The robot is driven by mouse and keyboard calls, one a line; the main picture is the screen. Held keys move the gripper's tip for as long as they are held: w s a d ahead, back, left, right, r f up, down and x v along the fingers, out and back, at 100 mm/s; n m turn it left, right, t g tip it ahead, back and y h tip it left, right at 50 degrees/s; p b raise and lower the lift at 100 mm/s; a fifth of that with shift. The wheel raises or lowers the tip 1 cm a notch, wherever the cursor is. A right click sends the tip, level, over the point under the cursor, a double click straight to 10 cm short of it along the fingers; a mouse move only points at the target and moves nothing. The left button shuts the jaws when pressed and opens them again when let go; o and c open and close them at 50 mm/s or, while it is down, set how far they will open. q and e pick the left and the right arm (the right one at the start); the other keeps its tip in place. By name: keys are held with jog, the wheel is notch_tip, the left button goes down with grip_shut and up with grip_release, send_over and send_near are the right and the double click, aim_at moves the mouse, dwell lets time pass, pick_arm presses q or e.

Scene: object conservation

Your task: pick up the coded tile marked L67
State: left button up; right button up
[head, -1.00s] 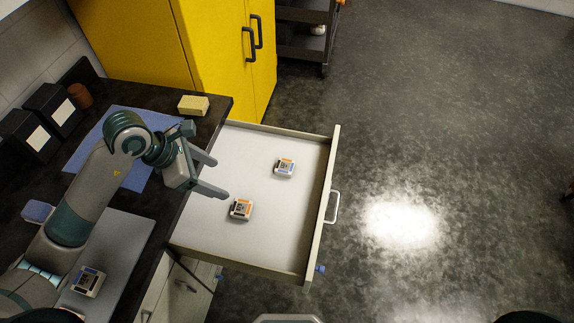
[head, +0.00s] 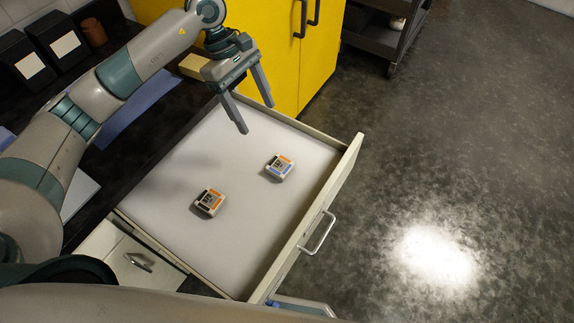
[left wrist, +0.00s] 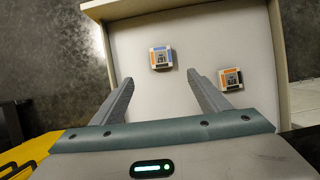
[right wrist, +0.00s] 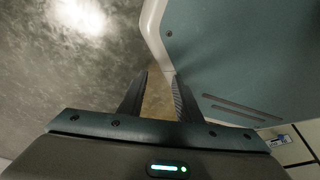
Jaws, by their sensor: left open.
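Two small square coded tiles lie apart on the white floor of the open drawer (head: 165,190). One tile (head: 279,167) has orange and blue edges; the other tile (head: 208,202) has orange and black edges. Their codes are too small to read. My left gripper (head: 256,117) is open and empty above the drawer's far end, beyond both tiles. In the left wrist view, the orange-and-blue tile (left wrist: 161,58) shows ahead between the finger lines, and the orange-and-black tile (left wrist: 231,79) shows near the right finger. My right gripper (right wrist: 162,76) is open and empty, away from the tiles.
The drawer's raised walls and front panel with its handle (head: 317,233) surround the tiles. A yellow cabinet (head: 290,60) stands beyond the far end. The dark counter at left holds a yellow block (head: 193,66) and black boxes (head: 22,60). Open floor lies to the right.

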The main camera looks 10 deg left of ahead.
pick_arm(q)
jog(key=shift+s+a+r, duration=0.1)
jog(key=shift+s+a, duration=0.05)
pick_arm(e)
jog(key=shift+r, duration=0.1)
jog(key=shift+s, duration=0.15)
pick_arm(q)
jog(key=p, duration=0.5)
send_over(272, 160)
notch_tip(272, 160, down, 10)
jog(key=shift+a+f, duration=0.1)
jog(key=shift+f, duration=0.6)
pick_arm(e)
jog(key=s+d+r+g, duration=0.1)
jog(key=s+d+g, duration=0.1)
jog(key=s, duration=0.7)
jog(key=shift+d+r+g+h, duration=0.3)
jog(key=shift+d+r+h, duration=0.1)
jog(key=shift+d, duration=0.4)
